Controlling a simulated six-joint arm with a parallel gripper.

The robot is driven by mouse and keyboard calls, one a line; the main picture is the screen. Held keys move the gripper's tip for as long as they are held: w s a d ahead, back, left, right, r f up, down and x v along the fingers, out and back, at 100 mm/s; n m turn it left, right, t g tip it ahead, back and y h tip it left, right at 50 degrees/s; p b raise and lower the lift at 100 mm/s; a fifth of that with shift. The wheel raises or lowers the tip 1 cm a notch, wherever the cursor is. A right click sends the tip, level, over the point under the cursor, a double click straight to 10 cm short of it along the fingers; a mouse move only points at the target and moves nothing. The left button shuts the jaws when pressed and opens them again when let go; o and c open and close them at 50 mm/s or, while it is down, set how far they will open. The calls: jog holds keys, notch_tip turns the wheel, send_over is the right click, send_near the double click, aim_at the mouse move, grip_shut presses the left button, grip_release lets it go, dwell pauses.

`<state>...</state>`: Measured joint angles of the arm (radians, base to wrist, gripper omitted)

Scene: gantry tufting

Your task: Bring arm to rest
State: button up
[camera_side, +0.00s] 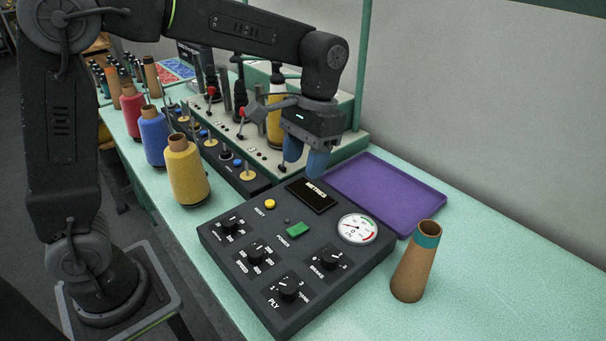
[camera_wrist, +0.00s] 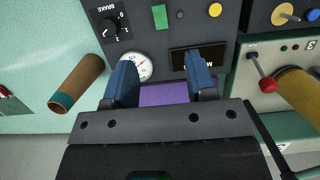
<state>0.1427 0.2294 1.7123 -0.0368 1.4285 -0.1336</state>
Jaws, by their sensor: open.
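My gripper (camera_side: 306,160) hangs from my arm above the back edge of the black control panel (camera_side: 290,262), near the panel's dark display (camera_side: 311,195). Its two blue fingers point down and stand apart, with nothing between them. In the wrist view my gripper (camera_wrist: 163,82) is open and empty over the panel's edge, with the gauge (camera_wrist: 137,66) beside one finger. The panel carries several black knobs, a green power switch (camera_side: 297,230) and a yellow reset button (camera_side: 270,204).
A purple tray (camera_side: 385,192) lies behind the panel. An empty brown cone (camera_side: 416,264) with a teal band stands right of it. Yellow (camera_side: 186,172), blue (camera_side: 154,137) and red (camera_side: 132,108) thread cones stand to the left. A machine with levers (camera_side: 255,150) is behind. The front right table is clear.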

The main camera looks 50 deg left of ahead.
jog(key=s+a+r+t, duration=0.1)
jog(key=s+a+t, duration=0.2)
jog(key=s, duration=0.4)
jog(key=s+a+r+t, duration=0.1)
jog(key=s+a+t, duration=0.2)
jog(key=s+t, duration=0.2)
jog(key=s, duration=0.3)
jog(key=shift+s, duration=0.3)
jog(key=shift+w+r, duration=0.15)
